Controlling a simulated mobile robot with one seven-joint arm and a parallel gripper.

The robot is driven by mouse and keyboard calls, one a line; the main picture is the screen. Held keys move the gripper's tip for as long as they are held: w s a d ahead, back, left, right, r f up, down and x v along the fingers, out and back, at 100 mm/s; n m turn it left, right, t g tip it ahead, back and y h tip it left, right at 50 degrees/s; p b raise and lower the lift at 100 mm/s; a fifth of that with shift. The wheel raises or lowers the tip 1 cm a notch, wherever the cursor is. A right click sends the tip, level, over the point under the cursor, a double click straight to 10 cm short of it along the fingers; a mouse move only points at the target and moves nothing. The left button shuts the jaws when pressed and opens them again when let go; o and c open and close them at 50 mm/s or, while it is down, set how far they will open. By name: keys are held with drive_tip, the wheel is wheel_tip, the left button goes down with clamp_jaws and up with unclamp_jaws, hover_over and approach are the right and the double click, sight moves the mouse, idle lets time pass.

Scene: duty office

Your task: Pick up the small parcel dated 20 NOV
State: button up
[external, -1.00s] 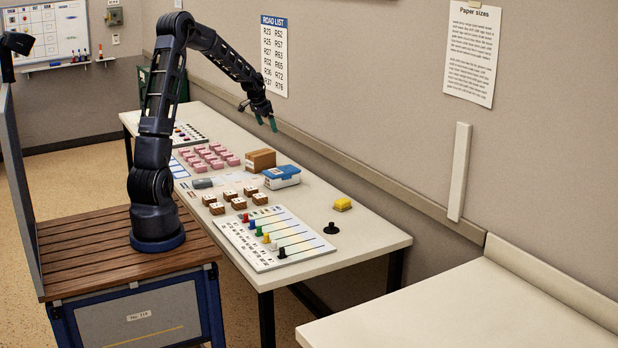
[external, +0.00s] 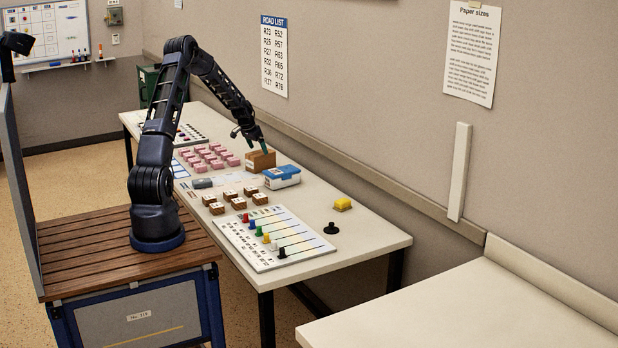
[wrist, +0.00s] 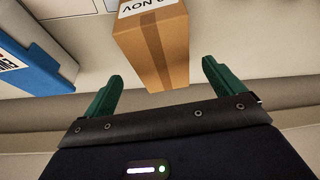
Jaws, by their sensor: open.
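A brown cardboard box with a tape strip (external: 261,161) stands on the long table near the wall. In the wrist view this box (wrist: 155,50) appears between my finger lines, with a white label at the top edge reading "NOV" upside down; the day number is cut off. Several small brown parcels with white labels (external: 238,203) stand nearer the front; their dates are too small to read. My gripper (external: 264,147) has green fingers and is at the top of the box; it also shows in the wrist view (wrist: 162,70), open and empty. Contact with the box cannot be told.
A blue and white box (external: 282,177) stands right beside the brown box. Pink blocks (external: 208,157) lie to its left. The wall is close behind.

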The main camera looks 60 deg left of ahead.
sight(260, 152)
drive_tip(key=shift+x, duration=3.45)
drive_tip(key=shift+a, duration=0.1)
drive_tip(key=shift+f, duration=0.25)
drive_tip(key=c, duration=1.3)
